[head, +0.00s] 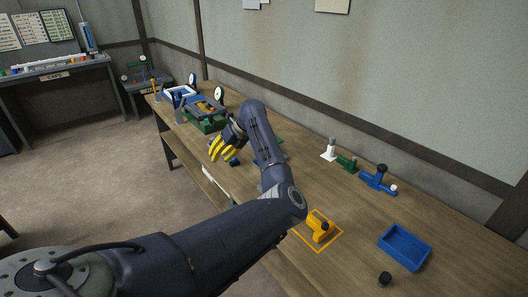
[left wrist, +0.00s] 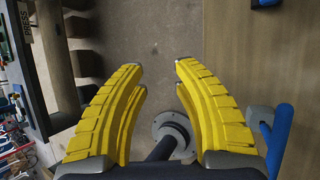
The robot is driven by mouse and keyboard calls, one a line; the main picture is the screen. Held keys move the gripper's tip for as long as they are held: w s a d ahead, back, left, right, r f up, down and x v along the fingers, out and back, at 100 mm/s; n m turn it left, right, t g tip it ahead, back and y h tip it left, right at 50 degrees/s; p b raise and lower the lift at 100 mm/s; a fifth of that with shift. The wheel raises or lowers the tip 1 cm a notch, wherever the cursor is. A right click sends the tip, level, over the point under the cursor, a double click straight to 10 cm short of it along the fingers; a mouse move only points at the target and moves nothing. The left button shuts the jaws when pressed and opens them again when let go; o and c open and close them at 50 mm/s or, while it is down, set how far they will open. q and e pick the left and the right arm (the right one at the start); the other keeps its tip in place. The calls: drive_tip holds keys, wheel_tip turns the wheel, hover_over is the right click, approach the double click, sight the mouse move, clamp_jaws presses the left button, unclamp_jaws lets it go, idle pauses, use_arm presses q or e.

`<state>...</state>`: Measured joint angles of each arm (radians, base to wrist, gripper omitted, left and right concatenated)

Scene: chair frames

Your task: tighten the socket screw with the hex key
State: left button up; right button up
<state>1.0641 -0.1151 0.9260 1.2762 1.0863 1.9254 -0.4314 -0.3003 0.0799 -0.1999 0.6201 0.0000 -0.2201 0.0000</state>
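My left gripper (head: 216,150) has yellow fingers and is above the table's front edge in the head view. In the left wrist view its fingers (left wrist: 158,78) are spread wide with nothing between them; bare floor shows through the gap. A small dark blue piece (head: 233,161) is close to the gripper in the head view. A yellow block with a dark part (head: 319,229) sits inside an orange square outline on the table. I cannot make out for sure which piece is the hex key or the socket screw. My right gripper is not in view.
On the wooden table (head: 300,160) are a blue tray (head: 404,247), a black cylinder (head: 385,279), a blue fixture (head: 377,181), a green piece (head: 346,163) and a white-based post (head: 329,150). A green crate (head: 205,122) stands at the far end. A side bench (head: 55,72) is at left.

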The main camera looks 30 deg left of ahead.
use_arm(q)
drive_tip(key=w+d+t+h, duration=0.1)
drive_tip(key=w+d+h, duration=0.1)
drive_tip(key=w+d, duration=0.1)
drive_tip(key=w+d+r+t+h, duration=0.1)
drive_tip(key=w+d+h, duration=0.1)
drive_tip(key=d, duration=0.4)
drive_tip(key=w+d+h, duration=0.2)
drive_tip(key=w+d, duration=0.2)
drive_tip(key=shift+w+d+r+n+t+h, duration=0.1)
drive_tip(key=shift+d+r+n+t+h, duration=0.2)
drive_tip(key=shift+d+t, duration=0.1)
drive_tip(key=shift+d+f, duration=0.1)
drive_tip(key=shift+f, duration=3.75)
clamp_jaws()
drive_tip(key=shift+r, duration=0.1)
drive_tip(key=shift+r, duration=1.95)
drive_tip(key=shift+n, duration=0.3)
